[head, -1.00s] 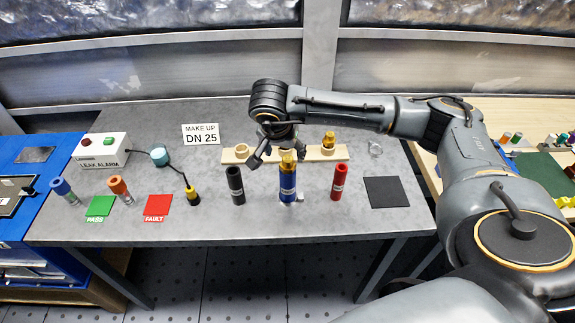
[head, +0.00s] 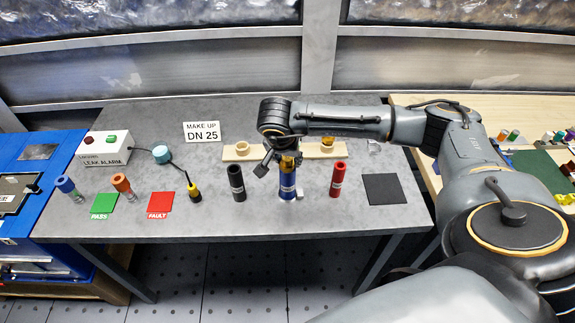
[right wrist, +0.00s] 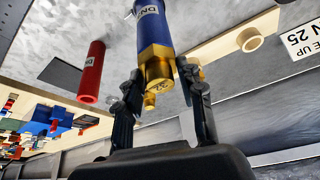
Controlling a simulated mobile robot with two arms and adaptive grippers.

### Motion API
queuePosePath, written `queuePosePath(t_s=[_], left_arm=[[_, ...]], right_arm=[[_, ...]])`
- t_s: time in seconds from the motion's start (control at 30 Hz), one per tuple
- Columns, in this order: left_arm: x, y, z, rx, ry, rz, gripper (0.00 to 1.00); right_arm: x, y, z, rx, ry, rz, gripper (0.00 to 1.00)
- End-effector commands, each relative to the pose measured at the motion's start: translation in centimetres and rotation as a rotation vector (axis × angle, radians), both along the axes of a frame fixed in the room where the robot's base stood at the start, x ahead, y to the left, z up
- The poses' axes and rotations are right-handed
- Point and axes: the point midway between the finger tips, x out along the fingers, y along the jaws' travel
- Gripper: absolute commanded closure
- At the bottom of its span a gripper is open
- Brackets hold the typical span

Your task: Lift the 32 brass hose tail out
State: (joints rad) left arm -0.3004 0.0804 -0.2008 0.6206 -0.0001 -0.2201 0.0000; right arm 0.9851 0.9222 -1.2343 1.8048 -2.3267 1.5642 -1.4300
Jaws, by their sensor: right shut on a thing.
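The brass hose tail (head: 289,159) stands upright in the top of the blue hose (head: 287,187) on the grey table. In the right wrist view its brass hex (right wrist: 157,65) shows at the end of the blue hose, with a smaller brass end past it. My right gripper (head: 281,166) is over the blue hose, shut on the brass hose tail, a finger on each side. My left gripper is not in view.
A black hose (head: 237,184) stands left of the blue one, a red hose (head: 338,180) right. Behind is a wooden rack (head: 301,150) with another brass fitting (head: 328,140). A black mat (head: 384,188) lies right; green and red pads (head: 160,202) lie left.

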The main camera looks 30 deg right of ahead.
Motion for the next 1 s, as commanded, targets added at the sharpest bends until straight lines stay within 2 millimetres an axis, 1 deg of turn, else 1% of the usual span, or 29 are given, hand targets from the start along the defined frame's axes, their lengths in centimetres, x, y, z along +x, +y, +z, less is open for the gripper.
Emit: queuePosePath(t_s=[0.17, 0.27, 0.37, 0.5, 0.6, 0.7, 0.83, 1.0], left_arm=[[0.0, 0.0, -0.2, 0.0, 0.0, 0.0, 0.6], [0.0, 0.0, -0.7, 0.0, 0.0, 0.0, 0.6], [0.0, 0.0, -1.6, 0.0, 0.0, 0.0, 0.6], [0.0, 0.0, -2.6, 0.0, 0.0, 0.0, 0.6], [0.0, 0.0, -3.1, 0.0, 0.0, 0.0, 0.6], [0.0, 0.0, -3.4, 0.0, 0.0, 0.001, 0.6], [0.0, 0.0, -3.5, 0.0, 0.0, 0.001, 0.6], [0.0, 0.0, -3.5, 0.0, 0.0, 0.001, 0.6]], right_arm=[[0.0, 0.0, 0.2, 0.001, -0.001, 0.0, 0.98], [0.1, 0.0, 1.2, 0.001, -0.004, -0.001, 0.98], [0.2, 0.0, 3.0, 0.001, -0.007, -0.001, 0.98], [0.2, 0.0, 6.0, 0.001, -0.007, 0.0, 0.98], [0.1, 0.0, 7.7, 0.0, -0.006, 0.001, 0.98], [0.1, 0.0, 9.1, 0.001, -0.004, 0.0, 0.98], [0.0, 0.0, 9.9, 0.0, 0.0, 0.001, 0.98], [0.0, 0.0, 10.1, 0.0, 0.001, 0.002, 0.98]])
